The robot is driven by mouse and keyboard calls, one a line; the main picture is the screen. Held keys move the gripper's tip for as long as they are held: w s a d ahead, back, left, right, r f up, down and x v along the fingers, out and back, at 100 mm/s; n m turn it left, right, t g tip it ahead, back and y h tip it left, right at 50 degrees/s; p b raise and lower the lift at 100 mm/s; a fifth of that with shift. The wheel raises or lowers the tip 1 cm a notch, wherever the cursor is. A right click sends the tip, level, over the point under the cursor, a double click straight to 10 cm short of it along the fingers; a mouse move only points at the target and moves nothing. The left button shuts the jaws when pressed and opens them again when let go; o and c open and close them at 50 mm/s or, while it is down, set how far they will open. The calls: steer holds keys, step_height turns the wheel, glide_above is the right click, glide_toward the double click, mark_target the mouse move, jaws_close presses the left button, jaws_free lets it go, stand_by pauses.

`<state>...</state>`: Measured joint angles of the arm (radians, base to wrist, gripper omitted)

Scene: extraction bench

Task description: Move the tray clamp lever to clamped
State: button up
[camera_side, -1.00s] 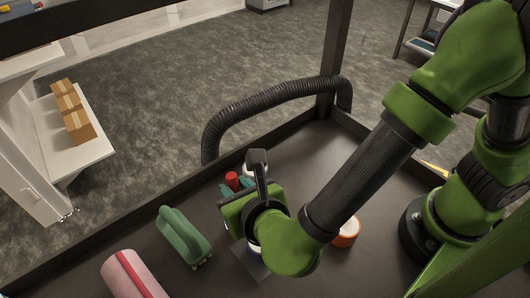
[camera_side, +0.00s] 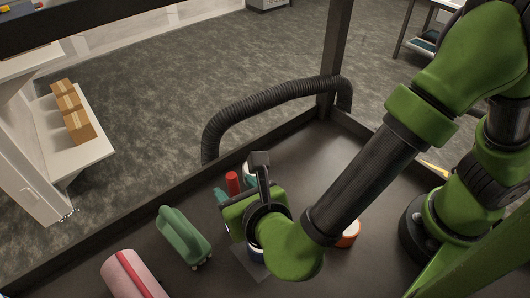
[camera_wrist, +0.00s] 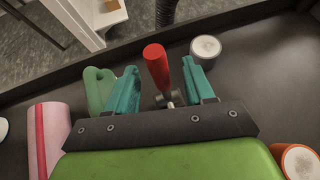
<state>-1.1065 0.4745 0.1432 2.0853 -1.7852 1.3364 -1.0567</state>
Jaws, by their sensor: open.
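The tray clamp lever shows as a red handle (camera_wrist: 157,66) on a metal pivot in the wrist view. The red handle also shows in the side view (camera_side: 232,184), just beyond my gripper. My gripper (camera_wrist: 161,80) is open, with one teal finger on each side of the lever. The handle stands between the fingers with a gap on both sides, nearer the right one. In the side view my gripper body and wrist hide the lever's base. I cannot tell the lever's clamp state.
A green handled object (camera_side: 183,236) and a pink roll with a red stripe (camera_side: 133,275) lie left of my gripper. An orange-rimmed round item (camera_side: 349,233) sits to the right. A grey-white cylinder (camera_wrist: 206,50) stands near the lever. A raised edge (camera_side: 130,221) borders the bench.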

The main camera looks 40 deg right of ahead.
steer(key=v, duration=1.1)
steer(key=shift+s+r, duration=0.25)
steer(key=shift+s, duration=0.1)
steer(key=w+d+f+m+g, duration=0.1)
steer(key=d+m+g, duration=0.8)
steer(key=d+m, duration=0.95)
steer(key=w+d+r+m+t+y, duration=0.1)
steer(key=d+r+m, duration=0.3)
steer(key=m, duration=0.5)
steer(key=w+d+r+m+t+y, duration=0.2)
steer(key=d+r+m, duration=0.3)
steer(key=m, duration=0.5)
steer(key=shift+w+d+t+y, duration=0.3)
steer(key=shift+d+t+y, duration=0.3)
steer(key=shift+d+y, duration=0.25)
